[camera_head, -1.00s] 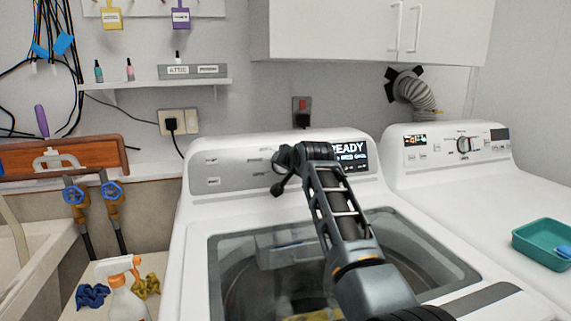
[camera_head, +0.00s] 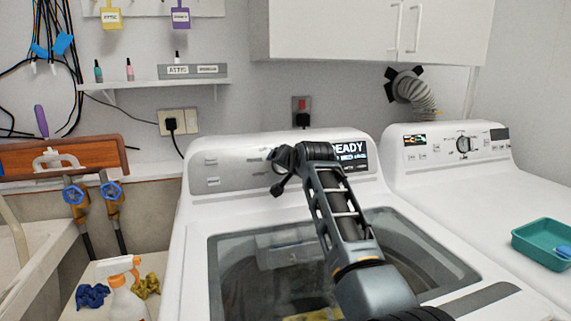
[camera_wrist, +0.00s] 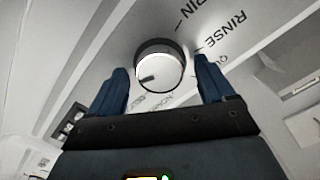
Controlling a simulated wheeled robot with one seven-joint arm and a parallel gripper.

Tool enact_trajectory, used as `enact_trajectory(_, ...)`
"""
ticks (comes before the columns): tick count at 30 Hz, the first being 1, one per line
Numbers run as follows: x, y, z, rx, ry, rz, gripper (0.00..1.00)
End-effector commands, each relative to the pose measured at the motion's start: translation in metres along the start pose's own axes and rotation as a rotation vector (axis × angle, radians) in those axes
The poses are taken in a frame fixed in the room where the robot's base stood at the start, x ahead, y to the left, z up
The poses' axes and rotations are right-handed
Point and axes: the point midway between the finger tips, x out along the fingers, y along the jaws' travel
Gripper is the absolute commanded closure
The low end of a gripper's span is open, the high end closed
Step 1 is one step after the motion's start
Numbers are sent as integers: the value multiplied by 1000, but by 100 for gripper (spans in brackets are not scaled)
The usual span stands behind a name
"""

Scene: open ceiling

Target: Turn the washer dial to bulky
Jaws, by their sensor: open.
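The washer (camera_head: 200,215) is white with a glass lid and a grey control panel, and its lit display (camera_head: 350,152) reads "READY". The washer dial (camera_wrist: 159,66) is round with a white face, dark rim and a dark mark toward its lower left. It shows in the wrist view, with "RINSE" and part of "SPIN" printed on its upper right. "BULKY" cannot be read. My gripper (camera_wrist: 162,85) is open, one blue finger on either side of the dial, with gaps visible. In the head view my arm hides the dial, and my gripper (camera_head: 280,170) is seen at the panel.
A second white machine (camera_head: 480,185) with its own knob (camera_head: 464,145) stands to the right, with a teal tray (camera_head: 528,240) on top. A spray bottle (camera_head: 125,295) and cloths are at the lower left. A white cabinet (camera_head: 345,30) hangs above.

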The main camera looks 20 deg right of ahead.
Motion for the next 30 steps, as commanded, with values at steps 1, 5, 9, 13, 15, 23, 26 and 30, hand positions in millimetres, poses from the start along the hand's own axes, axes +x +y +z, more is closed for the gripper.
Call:
enact_trajectory(1,-3,-1,-1,0,-1,0,18)
enact_trajectory(5,-13,-2,-3,0,-1,0,18)
enact_trajectory(9,-31,-3,-4,-1,-2,1,18)
enact_trajectory(13,-47,-3,-4,0,-1,1,18)
enact_trajectory(15,-55,-3,-4,0,-1,1,18)
enact_trajectory(23,-74,-1,-2,0,0,0,18)
enact_trajectory(26,-76,0,0,1,0,0,18)
enact_trajectory(30,-77,0,0,1,0,0,18)
